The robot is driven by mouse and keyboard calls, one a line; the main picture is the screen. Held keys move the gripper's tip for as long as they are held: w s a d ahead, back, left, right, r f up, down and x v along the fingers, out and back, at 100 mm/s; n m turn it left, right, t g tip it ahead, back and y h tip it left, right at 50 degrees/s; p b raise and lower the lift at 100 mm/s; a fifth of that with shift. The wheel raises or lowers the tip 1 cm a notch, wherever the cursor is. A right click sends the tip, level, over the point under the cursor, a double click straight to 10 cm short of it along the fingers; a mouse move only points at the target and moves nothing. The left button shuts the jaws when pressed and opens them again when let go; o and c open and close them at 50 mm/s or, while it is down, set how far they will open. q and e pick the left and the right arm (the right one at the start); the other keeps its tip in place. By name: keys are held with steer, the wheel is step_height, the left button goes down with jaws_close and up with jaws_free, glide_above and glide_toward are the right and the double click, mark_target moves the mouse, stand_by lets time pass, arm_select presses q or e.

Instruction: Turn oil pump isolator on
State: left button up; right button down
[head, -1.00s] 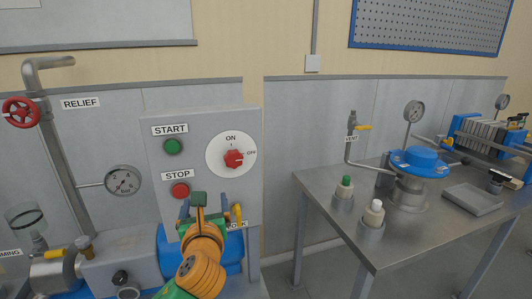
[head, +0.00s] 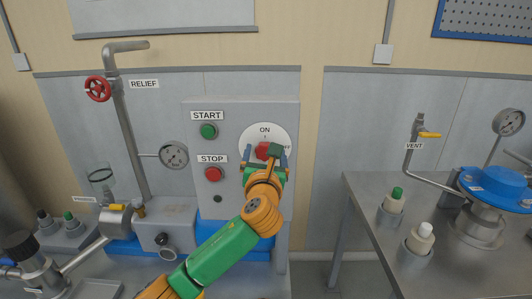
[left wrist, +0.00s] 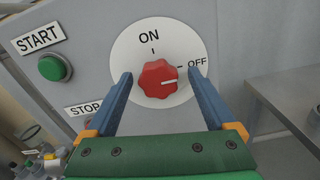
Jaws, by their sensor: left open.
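The oil pump isolator is a red rotary knob (head: 263,151) on a white round plate (head: 283,133) on the grey panel. In the left wrist view the red knob (left wrist: 158,79) shows whole, and its white mark points right, toward OFF. The ON label (left wrist: 149,37) is above it. My left gripper (head: 265,158) is in front of the knob and partly covers it in the head view. In the left wrist view its blue fingers (left wrist: 163,82) are open, one on each side of the knob, with gaps between them and it. My right gripper is not in view.
The green START button (head: 208,131) and red STOP button (head: 213,174) sit left of the knob on the same panel. A relief pipe with a red handwheel (head: 98,89) and a gauge (head: 174,155) stand further left. A steel table (head: 365,190) with bottles is at right.

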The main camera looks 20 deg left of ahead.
arm_select(q)
steer(key=shift+s+a, duration=0.1)
steer(key=shift+c, duration=0.5)
steer(key=c, duration=1.3)
